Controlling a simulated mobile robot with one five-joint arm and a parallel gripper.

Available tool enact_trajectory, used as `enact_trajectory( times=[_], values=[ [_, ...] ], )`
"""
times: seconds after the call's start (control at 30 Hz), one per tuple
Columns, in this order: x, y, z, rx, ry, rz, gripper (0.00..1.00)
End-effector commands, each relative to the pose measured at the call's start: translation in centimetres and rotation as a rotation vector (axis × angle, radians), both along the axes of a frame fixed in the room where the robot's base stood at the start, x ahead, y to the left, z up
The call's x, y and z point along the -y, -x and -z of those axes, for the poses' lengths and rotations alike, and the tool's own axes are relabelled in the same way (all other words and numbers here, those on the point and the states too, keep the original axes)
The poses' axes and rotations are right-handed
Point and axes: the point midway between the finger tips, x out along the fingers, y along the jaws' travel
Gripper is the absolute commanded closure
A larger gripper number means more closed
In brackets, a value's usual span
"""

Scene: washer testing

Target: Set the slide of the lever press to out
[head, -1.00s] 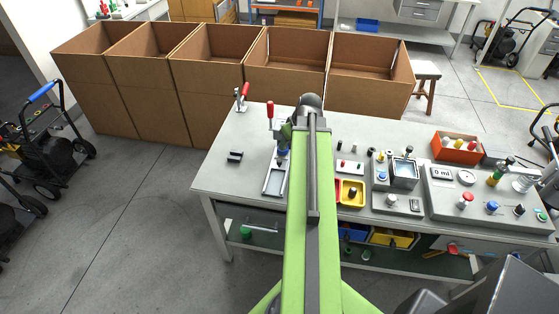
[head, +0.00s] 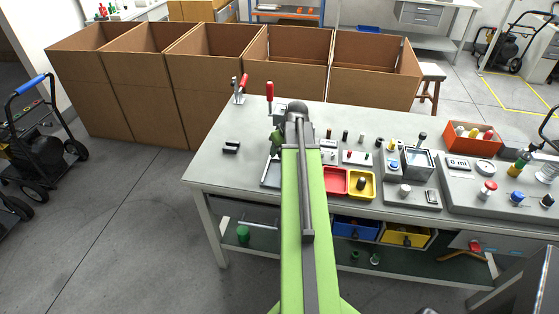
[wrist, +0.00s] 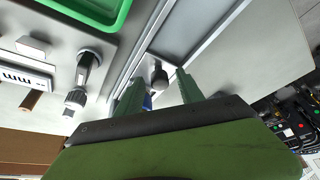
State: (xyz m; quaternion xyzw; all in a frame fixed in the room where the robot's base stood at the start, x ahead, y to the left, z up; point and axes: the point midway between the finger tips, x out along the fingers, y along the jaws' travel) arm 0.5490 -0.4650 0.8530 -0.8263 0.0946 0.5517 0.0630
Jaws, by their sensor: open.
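The lever press stands on the left part of the grey bench, with its red handle (head: 270,91) upright in the head view. My arm hides most of its body. A strip of its slide frame (head: 270,172) shows just left of my arm. In the wrist view, metal rails and a flat plate (wrist: 190,28) run up from a small dark round knob (wrist: 160,76). My gripper (wrist: 159,88) is open, with one green finger on each side of the knob. I cannot tell whether either finger touches it.
A red tray (head: 335,181) and a yellow tray (head: 362,192) lie right of my arm. A green tray (wrist: 70,12) and a grey fixture with knobs (wrist: 85,72) are left in the wrist view. A small black block (head: 231,147) and a red-handled clamp (head: 241,88) stand left.

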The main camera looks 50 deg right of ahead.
Motion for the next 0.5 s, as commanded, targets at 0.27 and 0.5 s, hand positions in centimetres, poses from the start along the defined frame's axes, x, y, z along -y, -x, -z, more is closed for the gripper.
enact_trajectory(
  times=[0.27,0.5],
  values=[
    [0.06,-0.24,0.48,0.0,0.0,0.001,0.55],
    [0.07,-0.21,0.48,0.0,0.0,0.001,0.83]
  ],
)
